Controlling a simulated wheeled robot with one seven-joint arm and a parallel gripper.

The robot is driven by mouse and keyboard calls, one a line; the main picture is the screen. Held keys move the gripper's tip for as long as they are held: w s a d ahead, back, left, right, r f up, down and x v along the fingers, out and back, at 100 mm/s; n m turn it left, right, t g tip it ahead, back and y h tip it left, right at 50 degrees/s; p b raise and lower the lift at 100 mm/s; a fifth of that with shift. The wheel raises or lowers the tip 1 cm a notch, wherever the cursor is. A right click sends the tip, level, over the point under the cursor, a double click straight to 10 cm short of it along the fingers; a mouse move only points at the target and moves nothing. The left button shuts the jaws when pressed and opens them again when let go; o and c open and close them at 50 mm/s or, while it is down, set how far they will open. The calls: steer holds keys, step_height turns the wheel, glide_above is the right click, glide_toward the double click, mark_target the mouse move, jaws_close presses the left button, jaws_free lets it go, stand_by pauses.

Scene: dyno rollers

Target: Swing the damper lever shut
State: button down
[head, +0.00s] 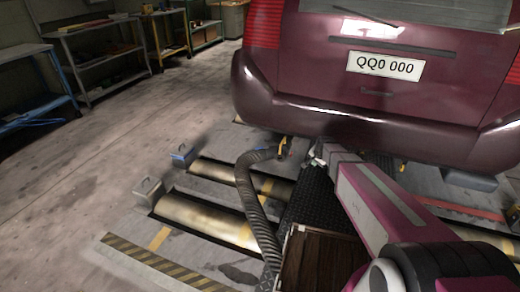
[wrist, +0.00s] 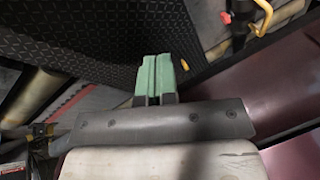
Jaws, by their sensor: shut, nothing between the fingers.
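A small yellow lever (head: 283,147) shows at the upper end of the ribbed exhaust hose (head: 256,195), just under the car's rear bumper. In the wrist view a curved yellow handle (wrist: 265,14), seemingly the same lever, is at the top right beside a dark fitting with a red part. My gripper (wrist: 155,72) has green fingertips pressed together and empty, over black tread plate. It is apart from the yellow handle, which lies up and right of it. In the head view the gripper end (head: 316,155) is just right of the lever, partly hidden by my arm.
The maroon car (head: 370,100) stands close above, its bumper near my arm. Metal rollers (head: 205,219) with grey end boxes (head: 148,190) lie in the floor at left. Shelves (head: 100,60) line the back left; the floor between is clear.

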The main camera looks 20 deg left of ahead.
steer(key=w+a+f+m+t+y, duration=0.1)
steer(key=w+a+f+m, duration=0.1)
steer(key=a, duration=0.7)
steer(key=w+a+f+m+t+y, duration=0.1)
steer(key=w+a, duration=0.4)
steer(key=a, duration=0.5)
steer(key=w+a+f+m+t+y, duration=0.1)
steer(key=w+a+f+m, duration=0.2)
steer(key=a, duration=0.7)
step_height(320, 180, down, 3)
steer(key=shift+w+r+t, duration=0.2)
steer(key=shift+w+t, duration=0.1)
steer(key=shift+w, duration=0.5)
glide_toward(262, 148)
steer(key=w+a+f, duration=0.2)
steer(key=a+f, duration=0.2)
steer(key=f, duration=0.1)
steer(key=shift+w+f, duration=0.3)
steer(key=shift+f, duration=0.1)
